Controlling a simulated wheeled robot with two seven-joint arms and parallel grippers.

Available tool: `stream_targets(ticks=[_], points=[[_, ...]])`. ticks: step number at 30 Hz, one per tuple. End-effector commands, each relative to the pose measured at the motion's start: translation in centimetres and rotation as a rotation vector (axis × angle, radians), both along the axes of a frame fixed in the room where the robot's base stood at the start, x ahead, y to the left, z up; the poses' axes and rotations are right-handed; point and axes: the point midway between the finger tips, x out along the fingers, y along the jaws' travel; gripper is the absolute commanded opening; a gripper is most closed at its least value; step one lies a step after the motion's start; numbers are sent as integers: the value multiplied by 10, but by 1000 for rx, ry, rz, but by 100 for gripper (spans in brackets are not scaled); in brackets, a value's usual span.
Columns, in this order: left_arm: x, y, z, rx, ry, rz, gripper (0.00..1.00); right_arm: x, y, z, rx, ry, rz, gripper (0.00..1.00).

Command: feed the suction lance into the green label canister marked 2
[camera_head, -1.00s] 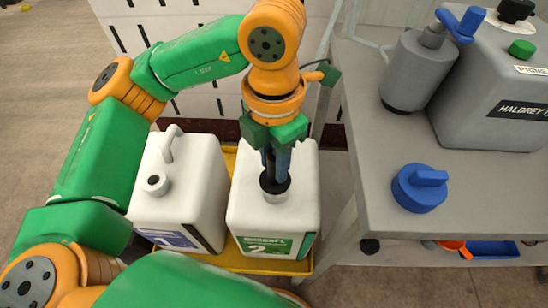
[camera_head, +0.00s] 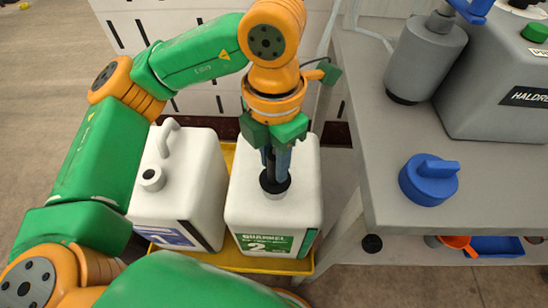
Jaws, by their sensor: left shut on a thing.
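The white canister with the green label marked 2 (camera_head: 300,205) stands in the yellow tray (camera_head: 232,262), left of the grey table. My left gripper (camera_head: 275,155) is above it, pointing down, shut on the dark suction lance (camera_head: 270,176). The lance is upright, and its lower end is at the canister's neck (camera_head: 274,192); how deep it reaches inside is hidden. My right gripper is not in view.
A second white canister (camera_head: 200,190) with a blue label and an open neck stands close at left. The grey table (camera_head: 395,140) at right holds a blue cap (camera_head: 428,180), a grey cylinder (camera_head: 424,58) and a grey machine (camera_head: 500,90). An orange scoop (camera_head: 458,243) and blue tray (camera_head: 497,246) lie below.

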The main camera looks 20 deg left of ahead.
Motion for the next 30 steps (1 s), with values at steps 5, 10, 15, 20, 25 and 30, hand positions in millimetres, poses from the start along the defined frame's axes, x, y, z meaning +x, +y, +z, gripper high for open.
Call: stream_targets(ticks=[5, 10, 15, 20, 25, 30], points=[[0, 0, -1, 0, 0, 0, 0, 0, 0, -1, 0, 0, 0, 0], [0, 0, -3, -1, -1, 0, 0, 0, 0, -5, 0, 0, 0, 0], [0, 0, -3, -1, -1, 0, 0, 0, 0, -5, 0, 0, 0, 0], [0, 0, -3, 0, 0, 0, 49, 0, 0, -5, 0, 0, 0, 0], [0, 0, -3, 0, 0, 0, 68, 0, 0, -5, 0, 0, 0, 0], [0, 0, -3, 0, 0, 0, 68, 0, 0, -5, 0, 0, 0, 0]])
